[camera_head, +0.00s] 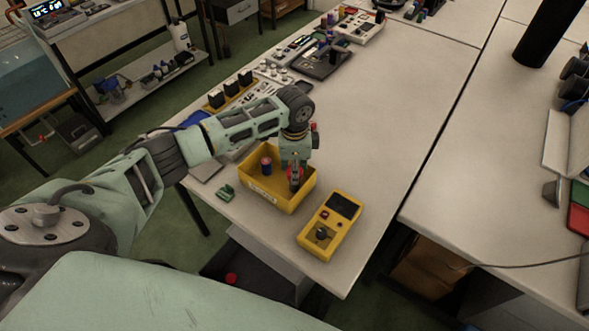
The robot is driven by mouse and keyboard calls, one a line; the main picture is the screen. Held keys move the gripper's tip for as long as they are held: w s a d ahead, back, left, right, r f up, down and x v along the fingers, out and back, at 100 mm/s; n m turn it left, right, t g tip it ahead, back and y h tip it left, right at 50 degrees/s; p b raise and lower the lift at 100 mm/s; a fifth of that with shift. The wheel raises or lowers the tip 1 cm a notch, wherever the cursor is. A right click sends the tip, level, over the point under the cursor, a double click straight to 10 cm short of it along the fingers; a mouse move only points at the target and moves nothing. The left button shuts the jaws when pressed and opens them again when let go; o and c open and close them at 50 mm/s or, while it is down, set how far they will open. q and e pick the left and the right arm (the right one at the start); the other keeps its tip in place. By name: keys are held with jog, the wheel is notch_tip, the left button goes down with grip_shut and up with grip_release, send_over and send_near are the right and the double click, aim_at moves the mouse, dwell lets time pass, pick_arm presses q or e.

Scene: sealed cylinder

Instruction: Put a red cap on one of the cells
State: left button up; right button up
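My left gripper (296,186) points down into a yellow bin (263,189) near the corner of the white table. Something red shows between or beside its fingers. The view is too small to tell what the red thing is or whether the fingers are closed on it. A dark cylindrical cell (266,166) with an orange-red top stands in the bin, left of the gripper and apart from it. Part of the bin's inside is hidden by my gripper and wrist. A small red round object (231,279) lies low down beside the table. My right gripper is out of view.
A yellow meter (330,225) lies right of the bin, close to it. A small green piece (226,193) lies left of the bin. A yellow tray with black blocks (229,91) and small parts lie farther back. The table's middle (390,120) is clear.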

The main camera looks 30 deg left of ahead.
pick_arm(q)
jog(key=shift+f+b, duration=0.35)
jog(key=shift+f, duration=1)
dwell(0.6)
jog(key=o, duration=0.9)
jog(key=shift+o, duration=0.7)
jog(key=o, duration=0.3)
jog(key=shift+o, duration=0.2)
jog(key=shift+r, duration=0.1)
jog(key=shift+r+p, duration=3.5)
jog(key=shift+p, duration=0.3)
